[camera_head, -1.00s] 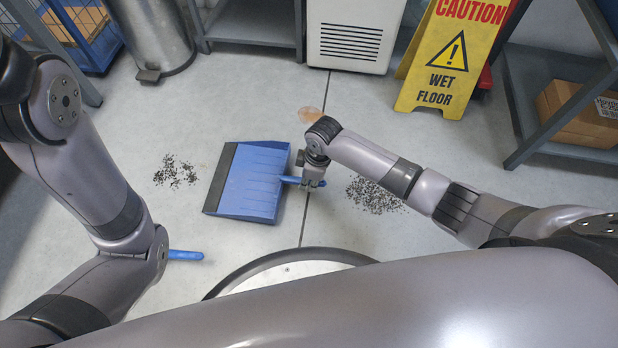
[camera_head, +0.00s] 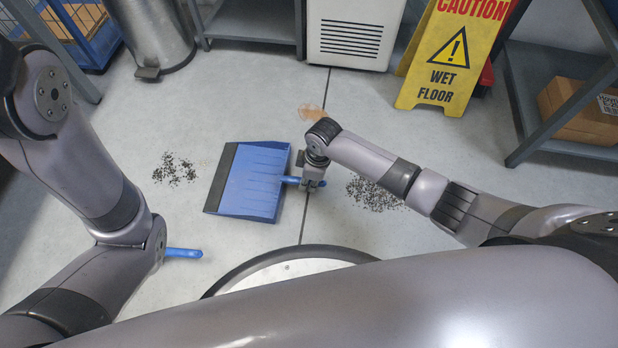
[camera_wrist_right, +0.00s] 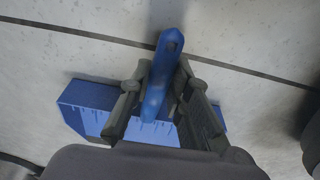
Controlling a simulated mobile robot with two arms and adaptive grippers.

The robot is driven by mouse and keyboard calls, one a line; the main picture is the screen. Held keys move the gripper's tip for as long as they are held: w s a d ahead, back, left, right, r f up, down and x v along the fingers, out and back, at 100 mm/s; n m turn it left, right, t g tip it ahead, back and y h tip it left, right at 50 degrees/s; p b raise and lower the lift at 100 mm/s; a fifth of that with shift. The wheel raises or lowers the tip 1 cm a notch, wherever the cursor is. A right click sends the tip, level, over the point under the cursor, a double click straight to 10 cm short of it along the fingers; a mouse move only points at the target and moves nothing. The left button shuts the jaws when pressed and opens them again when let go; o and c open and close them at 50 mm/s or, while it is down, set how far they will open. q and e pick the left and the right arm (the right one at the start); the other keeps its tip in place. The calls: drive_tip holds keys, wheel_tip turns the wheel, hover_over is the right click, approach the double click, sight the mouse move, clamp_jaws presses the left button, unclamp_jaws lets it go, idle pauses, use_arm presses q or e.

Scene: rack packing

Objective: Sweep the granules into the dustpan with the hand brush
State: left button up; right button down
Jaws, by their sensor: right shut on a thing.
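A blue dustpan (camera_head: 250,182) lies on the floor in the middle of the head view, its dark lip to the left. My right gripper (camera_head: 312,184) is shut on its handle; the right wrist view shows the blue handle (camera_wrist_right: 167,60) between the fingers (camera_wrist_right: 163,95). One patch of dark granules (camera_head: 174,169) lies left of the dustpan. Another patch (camera_head: 374,194) lies right of my right gripper, partly behind my arm. A blue handle (camera_head: 184,253), perhaps the hand brush's, sticks out beside my left arm. My left gripper and the rest of that tool are hidden.
A yellow wet-floor sign (camera_head: 445,62) stands at the back right, near a grey shelf (camera_head: 570,152) with a cardboard box. A metal pedal bin (camera_head: 153,35) and a white appliance (camera_head: 355,35) stand at the back. A brownish stain (camera_head: 311,112) marks the floor.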

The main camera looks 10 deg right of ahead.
drive_tip(key=shift+f, duration=0.1)
drive_tip(key=c, duration=1.4)
unclamp_jaws()
drive_tip(key=r, duration=0.4)
drive_tip(key=d+r, duration=0.1)
drive_tip(key=r, duration=0.7)
drive_tip(key=shift+s+d, duration=0.3)
drive_tip(key=shift+s, duration=0.05)
